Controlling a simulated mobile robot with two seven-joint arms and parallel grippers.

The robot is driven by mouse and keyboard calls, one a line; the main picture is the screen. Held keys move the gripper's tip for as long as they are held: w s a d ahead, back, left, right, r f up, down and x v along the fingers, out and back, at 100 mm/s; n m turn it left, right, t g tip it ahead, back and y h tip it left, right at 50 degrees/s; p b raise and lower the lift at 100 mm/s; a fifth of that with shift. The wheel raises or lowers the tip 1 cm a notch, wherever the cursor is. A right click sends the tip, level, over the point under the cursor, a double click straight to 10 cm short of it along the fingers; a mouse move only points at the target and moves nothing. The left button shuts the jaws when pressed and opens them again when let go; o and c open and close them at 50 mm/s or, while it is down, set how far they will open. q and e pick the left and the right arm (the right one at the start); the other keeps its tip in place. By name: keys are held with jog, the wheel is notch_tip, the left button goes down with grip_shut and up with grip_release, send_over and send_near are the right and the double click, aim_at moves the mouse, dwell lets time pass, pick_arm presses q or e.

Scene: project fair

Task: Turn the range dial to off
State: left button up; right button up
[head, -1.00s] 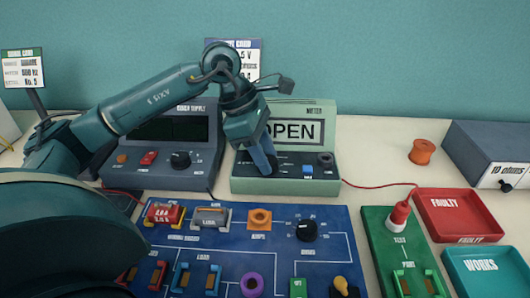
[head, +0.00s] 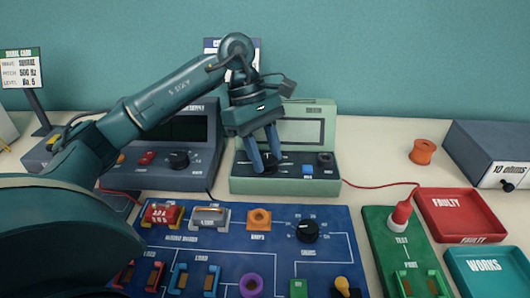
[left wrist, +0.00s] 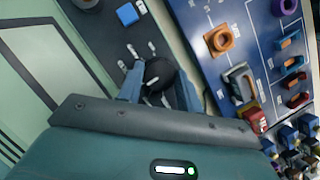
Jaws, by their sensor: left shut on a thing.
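The pale green meter (head: 240,184) stands at the back middle, and its screen (head: 298,133) is blank. The black range dial (head: 268,168) is on the left of its dark front panel. My left gripper (head: 267,160) reaches down from above and is shut on the dial, one finger on each side. In the left wrist view the round dial (left wrist: 160,74) shows between the two blue fingers (left wrist: 158,88), with small white marks around it. My right gripper is not in view.
A blue button (head: 308,170) and another black knob (head: 325,159) sit right of the dial. The grey bench supply (head: 205,135) stands close on the left. The blue circuit board (head: 335,238) lies in front. Red and teal trays (head: 461,211) are at right.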

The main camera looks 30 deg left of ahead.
pick_arm(q)
jog(key=shift+m, duration=0.3)
jog(key=o, duration=1)
jog(key=p+v, duration=0.2)
jog(key=v, duration=1.1)
jog(key=shift+w+r+p, duration=0.1)
jog(key=shift+w+p, duration=0.05)
jog(key=shift+p, duration=0.2)
